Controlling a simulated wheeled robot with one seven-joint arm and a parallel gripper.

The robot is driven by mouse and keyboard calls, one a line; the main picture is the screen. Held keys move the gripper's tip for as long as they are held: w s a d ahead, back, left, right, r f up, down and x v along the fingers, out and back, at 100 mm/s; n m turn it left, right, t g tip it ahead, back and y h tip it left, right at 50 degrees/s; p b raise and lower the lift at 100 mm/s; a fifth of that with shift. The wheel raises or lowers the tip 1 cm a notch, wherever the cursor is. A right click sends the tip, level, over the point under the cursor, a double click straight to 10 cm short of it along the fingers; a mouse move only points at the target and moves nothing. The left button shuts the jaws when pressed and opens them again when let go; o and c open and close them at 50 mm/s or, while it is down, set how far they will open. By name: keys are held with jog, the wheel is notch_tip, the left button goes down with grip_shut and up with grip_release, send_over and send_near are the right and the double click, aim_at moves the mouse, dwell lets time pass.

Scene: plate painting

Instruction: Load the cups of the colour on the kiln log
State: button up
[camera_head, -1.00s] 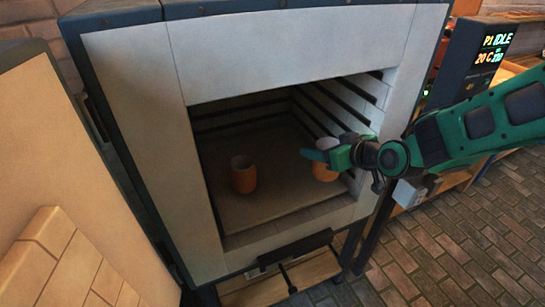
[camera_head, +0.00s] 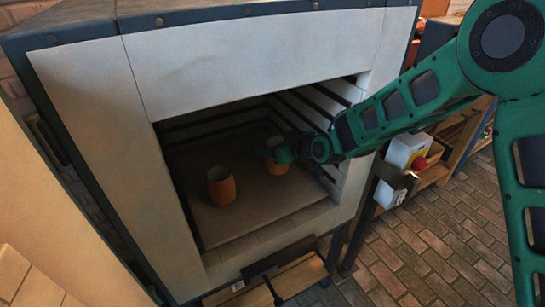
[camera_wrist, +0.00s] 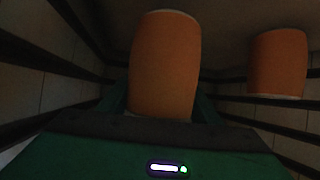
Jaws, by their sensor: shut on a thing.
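An orange cup (camera_head: 277,167) is inside the kiln (camera_head: 262,93), in the right half of its chamber. My gripper (camera_head: 276,153) is shut on this cup, and its fingers hide part of it in the head view. The held cup (camera_wrist: 165,65) is large and central between the fingers in the wrist view. I cannot tell whether its base touches the kiln floor (camera_head: 245,215). A second orange cup (camera_head: 221,187) stands upright on the floor to its left, nearer the opening; it also shows in the wrist view (camera_wrist: 278,63), apart from the held cup.
The chamber's side walls have dark horizontal grooves (camera_head: 327,100) close to my arm. The kiln door (camera_head: 35,240) stands open at the left. A white box with a red knob (camera_head: 408,152) is outside the opening at the right. Bare floor lies around the cups.

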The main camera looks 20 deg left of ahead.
jog(key=shift+f, duration=1.95)
jog(key=shift+f, duration=0.1)
jog(key=o, duration=1.2)
jog(key=v, duration=1.2)
